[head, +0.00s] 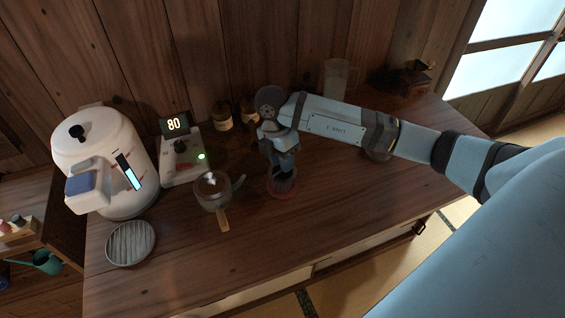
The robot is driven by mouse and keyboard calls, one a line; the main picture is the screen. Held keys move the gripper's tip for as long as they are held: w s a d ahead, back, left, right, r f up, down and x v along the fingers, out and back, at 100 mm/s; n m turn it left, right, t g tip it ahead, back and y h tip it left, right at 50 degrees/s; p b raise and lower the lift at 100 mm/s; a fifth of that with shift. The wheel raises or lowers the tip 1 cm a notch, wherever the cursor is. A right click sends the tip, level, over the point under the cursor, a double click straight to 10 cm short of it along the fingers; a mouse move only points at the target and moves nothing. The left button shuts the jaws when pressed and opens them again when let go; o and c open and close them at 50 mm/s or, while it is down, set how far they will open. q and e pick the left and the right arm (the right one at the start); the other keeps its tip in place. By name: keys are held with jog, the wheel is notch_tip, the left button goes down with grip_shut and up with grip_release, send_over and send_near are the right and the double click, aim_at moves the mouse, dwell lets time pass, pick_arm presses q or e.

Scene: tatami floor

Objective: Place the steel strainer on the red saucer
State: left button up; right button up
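The red saucer (284,196) lies on the wooden counter near the middle of the head view, mostly covered by my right gripper (284,176). The gripper points down right over the saucer. A dark, rounded shape shows at its fingertips, within the saucer's rim; I cannot tell whether it is the steel strainer or part of the fingers. Whether the fingers are open or shut is also unclear. I cannot pick out the strainer for certain elsewhere. My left gripper is out of view.
A round pot with a wooden handle (223,219) stands left of the saucer. Further left are a scale-like device reading 80 (182,162), a white kettle-like machine (107,160) and a ribbed round tray (130,243). Jars (222,118) and a glass pitcher (336,80) stand behind. The front counter is clear.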

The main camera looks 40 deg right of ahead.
notch_tip(320, 180, up, 11)
jog(key=w, duration=0.2)
jog(key=shift+a, duration=0.2)
jog(key=shift+f, duration=0.15)
